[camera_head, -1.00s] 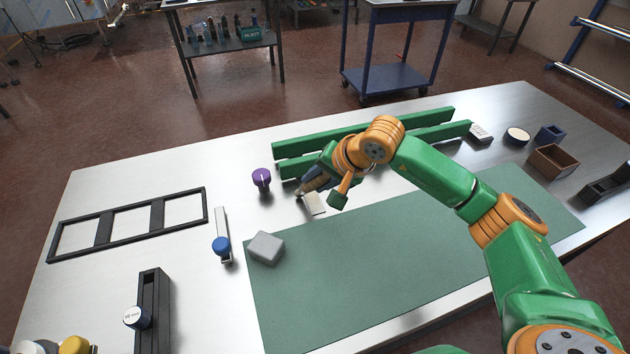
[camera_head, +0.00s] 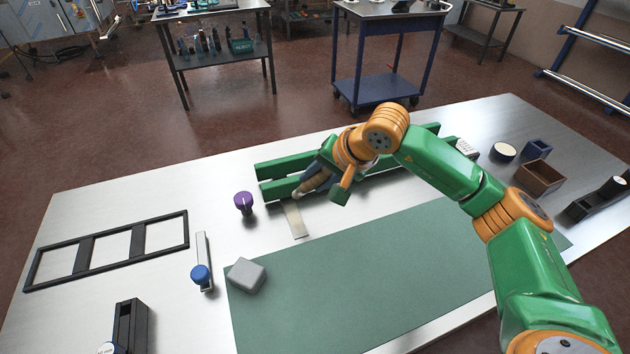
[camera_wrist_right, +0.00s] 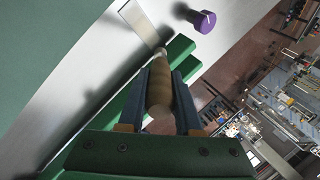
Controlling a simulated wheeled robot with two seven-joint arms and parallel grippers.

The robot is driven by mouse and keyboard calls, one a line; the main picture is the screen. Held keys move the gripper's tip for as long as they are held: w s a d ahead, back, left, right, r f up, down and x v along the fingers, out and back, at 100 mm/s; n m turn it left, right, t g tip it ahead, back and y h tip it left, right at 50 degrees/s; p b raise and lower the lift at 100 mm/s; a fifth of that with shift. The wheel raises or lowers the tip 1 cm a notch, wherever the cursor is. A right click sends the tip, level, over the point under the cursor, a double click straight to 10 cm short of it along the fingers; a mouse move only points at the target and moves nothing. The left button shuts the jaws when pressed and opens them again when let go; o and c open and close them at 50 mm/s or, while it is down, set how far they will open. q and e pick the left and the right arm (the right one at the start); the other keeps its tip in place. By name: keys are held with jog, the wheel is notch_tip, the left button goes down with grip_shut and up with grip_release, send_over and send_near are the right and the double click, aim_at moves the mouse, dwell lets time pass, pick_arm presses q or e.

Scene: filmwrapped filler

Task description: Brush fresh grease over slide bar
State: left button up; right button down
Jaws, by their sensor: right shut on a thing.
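My right gripper (camera_head: 312,190) is shut on a tool with a rounded tan wooden handle (camera_wrist_right: 158,88), and its jaws press on both sides of that handle. It is over the near one of two long parallel green bars (camera_head: 282,188). I cannot tell which bar is the slide bar. My left gripper is out of view.
A purple knob (camera_head: 243,203) stands left of the bars. A grey block (camera_head: 246,275) sits on the green mat's (camera_head: 370,275) left corner. A blue-knobbed metal bar (camera_head: 203,262) and black frame (camera_head: 82,250) lie left.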

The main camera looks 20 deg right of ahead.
jog(key=shift+d+r+p, duration=0.15)
jog(key=shift+r+p, duration=0.3)
jog(key=shift+r, duration=0.45)
jog(key=shift+r+p, duration=0.3)
jog(key=shift+r, duration=0.2)
jog(key=s+a+r+p, duration=0.4)
jog(key=p, duration=0.2)
jog(key=shift+h, duration=0.3)
jog(key=f+b, duration=0.2)
jog(key=f, duration=0.1)
jog(key=f+b, duration=0.1)
jog(key=f, duration=0.1)
jog(key=shift+s, duration=0.25)
